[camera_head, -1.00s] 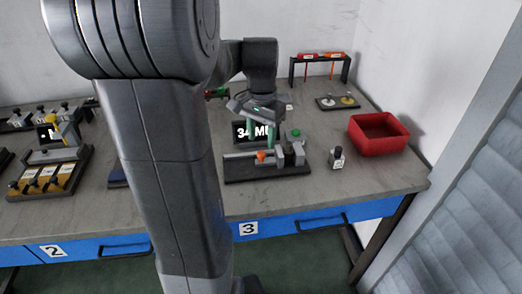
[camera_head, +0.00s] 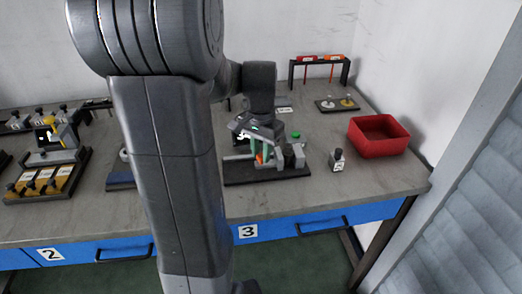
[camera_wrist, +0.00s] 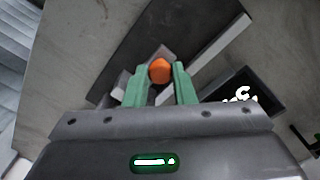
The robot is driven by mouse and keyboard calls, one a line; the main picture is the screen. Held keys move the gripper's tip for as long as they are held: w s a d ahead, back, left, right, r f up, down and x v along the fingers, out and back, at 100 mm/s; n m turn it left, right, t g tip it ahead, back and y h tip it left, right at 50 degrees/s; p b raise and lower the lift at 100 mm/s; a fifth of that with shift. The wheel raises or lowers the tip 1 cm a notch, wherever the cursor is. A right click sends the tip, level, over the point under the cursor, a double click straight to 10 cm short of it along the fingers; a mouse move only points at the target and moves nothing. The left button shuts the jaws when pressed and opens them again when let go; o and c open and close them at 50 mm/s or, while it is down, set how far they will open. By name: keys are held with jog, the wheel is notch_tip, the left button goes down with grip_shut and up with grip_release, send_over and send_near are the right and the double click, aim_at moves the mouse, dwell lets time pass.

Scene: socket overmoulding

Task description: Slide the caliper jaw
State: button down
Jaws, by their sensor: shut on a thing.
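The caliper stand (camera_head: 238,177) is a dark base with a light rail and grey jaw blocks, on the bench above drawer 3. My gripper (camera_head: 259,150) is low over it, pointing down. In the wrist view its green fingers (camera_wrist: 160,82) stand on either side of the orange knob (camera_wrist: 160,70) of the sliding jaw and are shut on it. In the head view the orange knob (camera_head: 259,158) shows between the fingers. A green knob (camera_head: 296,134) tops the grey block (camera_head: 298,155) at the right end. Part of the rail is hidden by my gripper.
A small grey block with a dark knob (camera_head: 337,160) stands right of the stand. A red bin (camera_head: 378,138) is farther right. A display (camera_wrist: 240,95) is close beside the stand. A rack with orange-topped tools (camera_head: 319,61) is at the back.

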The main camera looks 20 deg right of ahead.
jog(key=shift+w+a+p, duration=0.2)
jog(key=shift+a, duration=0.5)
jog(key=shift+w+a+p, duration=0.15)
jog(key=shift+w+a, duration=0.05)
jog(key=shift+a, duration=0.5)
jog(key=c, duration=1.2)
grip_release()
jog(key=shift+a, duration=0.15)
jog(key=shift+r, duration=0.1)
notch_tip(320, 180, up, 14)
jog(key=p, duration=0.2)
jog(key=shift+f, duration=0.2)
jog(key=shift+f, duration=0.1)
